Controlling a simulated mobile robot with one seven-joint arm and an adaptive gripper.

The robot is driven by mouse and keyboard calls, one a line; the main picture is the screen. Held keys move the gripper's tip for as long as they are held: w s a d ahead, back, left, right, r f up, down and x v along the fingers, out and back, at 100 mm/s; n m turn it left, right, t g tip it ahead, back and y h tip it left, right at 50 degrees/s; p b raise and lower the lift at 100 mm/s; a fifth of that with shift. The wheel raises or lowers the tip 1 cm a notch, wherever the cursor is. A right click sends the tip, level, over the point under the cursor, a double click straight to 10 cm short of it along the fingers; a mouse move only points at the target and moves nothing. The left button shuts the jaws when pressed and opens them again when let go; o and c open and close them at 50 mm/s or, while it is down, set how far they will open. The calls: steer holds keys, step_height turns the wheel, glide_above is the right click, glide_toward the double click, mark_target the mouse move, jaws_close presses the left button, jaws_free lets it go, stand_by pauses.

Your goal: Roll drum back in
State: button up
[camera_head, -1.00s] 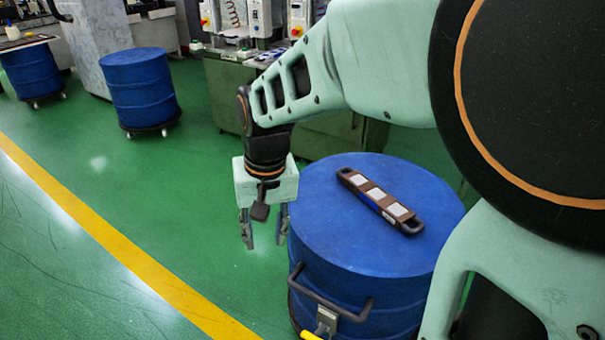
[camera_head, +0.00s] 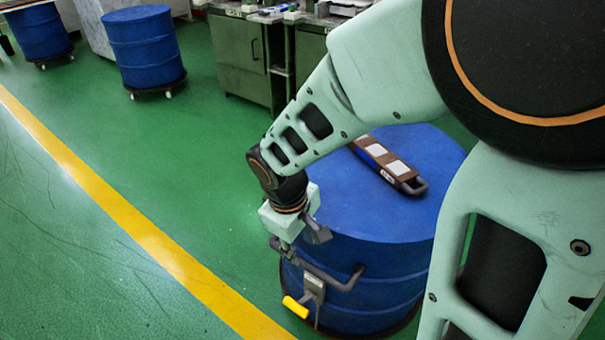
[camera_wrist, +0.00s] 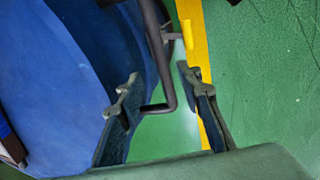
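The near blue drum (camera_head: 400,228) stands upright, with a dark bent handle bar (camera_head: 340,282) on its side. Below the bar is a latch with a yellow grip (camera_head: 296,307). My gripper (camera_head: 287,243) is beside the drum's left side, at the left end of the handle. In the wrist view my gripper (camera_wrist: 158,72) has its fingers spread, with the handle (camera_wrist: 160,60) showing between them. I cannot tell whether either finger touches it. The drum (camera_wrist: 65,85) fills the left of that view, and the yellow grip (camera_wrist: 187,33) is beyond the fingers.
A brown bar-shaped device with pale pads (camera_head: 390,165) lies on the drum's lid. Two blue drums on wheeled bases stand at back left, one nearer (camera_head: 145,50) and one farther (camera_head: 38,35). Green cabinets (camera_head: 240,60) are behind. Green floor with a yellow line (camera_head: 150,235) is clear at left.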

mark_target(305, 263)
steer(key=f+b, duration=0.1)
steer(key=f, duration=0.1)
steer(key=w+f+b, duration=0.1)
steer(key=f, duration=0.2)
steer(key=d+f+b, duration=0.1)
steer(key=f, duration=0.2)
steer(key=shift+w+f, duration=0.15)
steer(key=shift+f, duration=0.05)
jaws_close()
